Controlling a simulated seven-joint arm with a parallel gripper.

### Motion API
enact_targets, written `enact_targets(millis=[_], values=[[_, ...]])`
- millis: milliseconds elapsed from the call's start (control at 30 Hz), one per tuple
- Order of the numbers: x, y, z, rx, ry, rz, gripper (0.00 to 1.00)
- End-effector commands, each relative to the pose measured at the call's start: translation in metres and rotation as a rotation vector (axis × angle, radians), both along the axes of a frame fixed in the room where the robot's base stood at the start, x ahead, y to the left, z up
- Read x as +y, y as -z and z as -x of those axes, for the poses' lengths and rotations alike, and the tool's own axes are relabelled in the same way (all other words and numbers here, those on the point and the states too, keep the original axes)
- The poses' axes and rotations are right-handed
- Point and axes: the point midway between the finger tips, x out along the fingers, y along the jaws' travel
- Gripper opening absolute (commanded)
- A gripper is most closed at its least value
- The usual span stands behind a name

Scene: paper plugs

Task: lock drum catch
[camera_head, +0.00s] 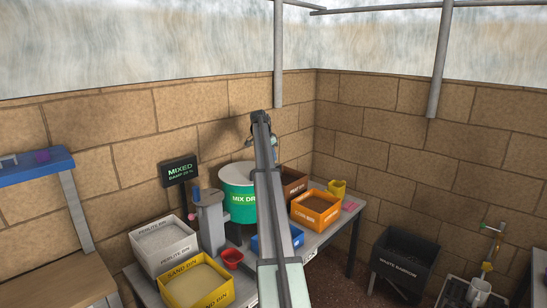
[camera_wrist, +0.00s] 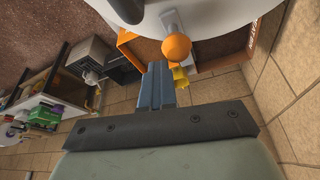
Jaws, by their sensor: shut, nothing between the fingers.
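The green mix drum (camera_head: 238,205) with a pale top stands on the table, partly hidden by my arm in the head view. In the wrist view, a large white rounded surface (camera_wrist: 225,20) fills the top, probably part of the drum. A grey lever (camera_wrist: 171,22) with an orange ball knob (camera_wrist: 177,47) stands out in front of it; it looks like the catch. My gripper (camera_wrist: 157,68) has its blue-grey fingers together and empty, pointing towards the area just below and left of the knob. A small gap shows between them in the picture; the depth is unclear.
Around the drum stand the white perlite bin (camera_head: 163,242), yellow sand bin (camera_head: 197,285), orange coir bin (camera_head: 316,208) and a blue bin (camera_head: 295,236). A grey post (camera_head: 210,222) and a red cup (camera_head: 232,257) are at its left. A black waste barrow (camera_head: 405,262) stands right of the table.

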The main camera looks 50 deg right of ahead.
Motion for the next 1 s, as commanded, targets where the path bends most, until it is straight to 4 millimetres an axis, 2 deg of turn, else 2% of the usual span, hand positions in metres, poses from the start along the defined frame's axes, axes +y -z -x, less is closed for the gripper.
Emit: enact_targets(millis=[33, 100, 667, 867, 1000], values=[[0.003, 0.0, -0.007, -0.009, -0.007, -0.003, 0.0], [0.003, 0.0, -0.008, -0.011, -0.008, -0.002, 0.0], [0.005, -0.001, -0.013, -0.015, -0.013, -0.001, 0.0], [0.004, -0.003, -0.005, -0.013, -0.011, 0.0, 0.0], [0.0, -0.005, 0.012, -0.009, -0.007, 0.0, 0.0]])
